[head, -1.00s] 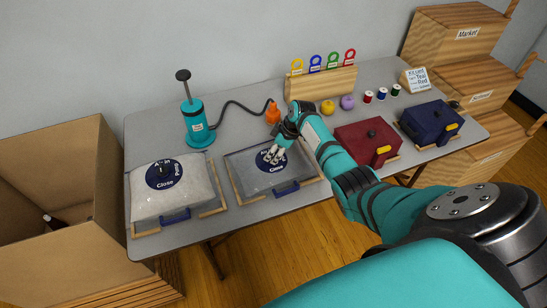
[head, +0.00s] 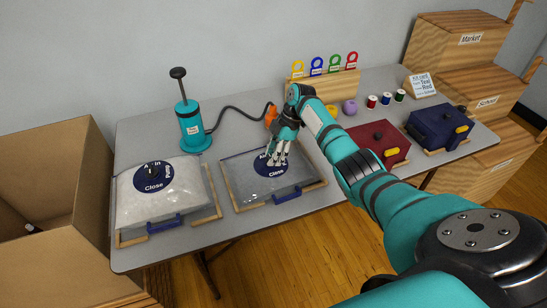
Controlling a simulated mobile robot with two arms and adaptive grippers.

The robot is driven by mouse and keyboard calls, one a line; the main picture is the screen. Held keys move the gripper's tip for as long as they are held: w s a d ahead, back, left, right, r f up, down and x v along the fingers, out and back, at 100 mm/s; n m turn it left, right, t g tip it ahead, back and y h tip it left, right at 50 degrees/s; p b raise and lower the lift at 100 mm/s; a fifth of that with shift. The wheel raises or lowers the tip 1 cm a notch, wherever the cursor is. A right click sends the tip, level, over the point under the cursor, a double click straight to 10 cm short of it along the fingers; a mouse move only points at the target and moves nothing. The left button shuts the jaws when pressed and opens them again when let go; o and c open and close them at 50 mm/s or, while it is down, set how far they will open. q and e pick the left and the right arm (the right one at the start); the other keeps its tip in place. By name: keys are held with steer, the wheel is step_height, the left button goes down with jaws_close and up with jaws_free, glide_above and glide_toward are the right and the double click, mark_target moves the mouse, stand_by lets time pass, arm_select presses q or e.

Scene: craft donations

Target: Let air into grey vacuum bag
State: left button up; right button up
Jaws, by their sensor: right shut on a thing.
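The grey vacuum bag (head: 248,182) lies flat in a wooden frame at the middle of the table, with a blue handle at its front edge. A round dark blue dial label (head: 269,171) with "Close" on it lies on the bag. My right gripper (head: 277,162) points down over this label, its fingers shut on what seems to be the valve knob at its centre. The fingers hide the knob and the label's upper right part, so I cannot tell the knob's setting. My left gripper is not in view.
A puffy white bag (head: 135,205) with a similar dial lies at left. A teal pump (head: 193,130) stands behind; its hose ends in an orange nozzle (head: 270,116) near my gripper. Red (head: 376,152) and blue (head: 440,125) packs lie at right. A cardboard box (head: 45,165) stands left.

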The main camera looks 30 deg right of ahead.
stand_by(0.4)
steer(key=o, duration=1.2)
steer(key=shift+c, duration=0.2)
